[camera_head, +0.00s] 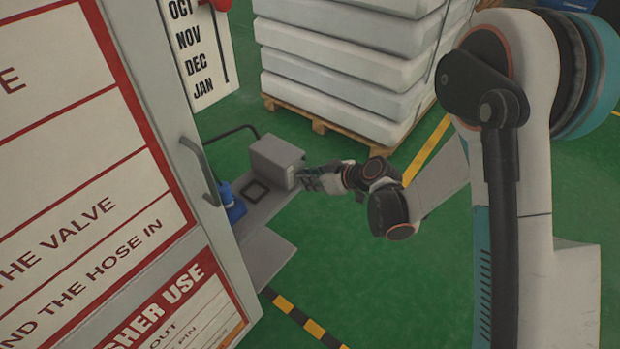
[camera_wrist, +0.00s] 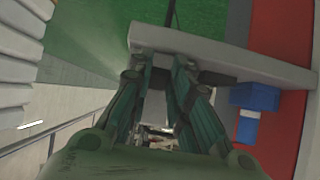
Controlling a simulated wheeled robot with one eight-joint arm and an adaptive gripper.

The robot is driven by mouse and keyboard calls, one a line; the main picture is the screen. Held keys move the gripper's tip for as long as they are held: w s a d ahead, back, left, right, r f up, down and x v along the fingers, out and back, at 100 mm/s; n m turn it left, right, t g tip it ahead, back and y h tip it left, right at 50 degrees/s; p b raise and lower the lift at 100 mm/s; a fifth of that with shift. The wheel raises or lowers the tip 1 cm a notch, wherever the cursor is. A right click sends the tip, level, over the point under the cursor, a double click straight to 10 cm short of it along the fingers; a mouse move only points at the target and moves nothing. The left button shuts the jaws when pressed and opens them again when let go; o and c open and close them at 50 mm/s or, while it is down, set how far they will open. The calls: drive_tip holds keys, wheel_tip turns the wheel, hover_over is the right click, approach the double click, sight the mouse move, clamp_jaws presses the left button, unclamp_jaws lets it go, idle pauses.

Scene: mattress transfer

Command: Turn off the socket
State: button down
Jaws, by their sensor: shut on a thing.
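A grey box (camera_head: 272,160), which looks like the socket, stands on a grey ledge (camera_head: 262,208) beside the white cabinet. My gripper (camera_head: 302,179) is at the box's right-hand face, with its fingertips against or very near it. In the wrist view my gripper (camera_wrist: 164,62) has its two fingers close together, shut on a small part at the grey surface (camera_wrist: 225,62). The fingers mostly hide that part, so I cannot tell its shape or the switch's position.
A blue object (camera_head: 231,204) stands on the ledge left of the box, and shows in the wrist view (camera_wrist: 256,97). A white cabinet with a handle (camera_head: 203,170) fills the left. White mattresses (camera_head: 345,60) are stacked on a wooden pallet (camera_head: 330,124) behind. Green floor lies open to the right.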

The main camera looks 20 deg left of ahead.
drive_tip(key=shift+f, duration=0.1)
idle(0.5)
drive_tip(key=c, duration=1.5)
unclamp_jaws()
drive_tip(key=v, duration=1.2)
drive_tip(key=shift+d+f, duration=0.1)
drive_tip(key=shift+f, duration=0.1)
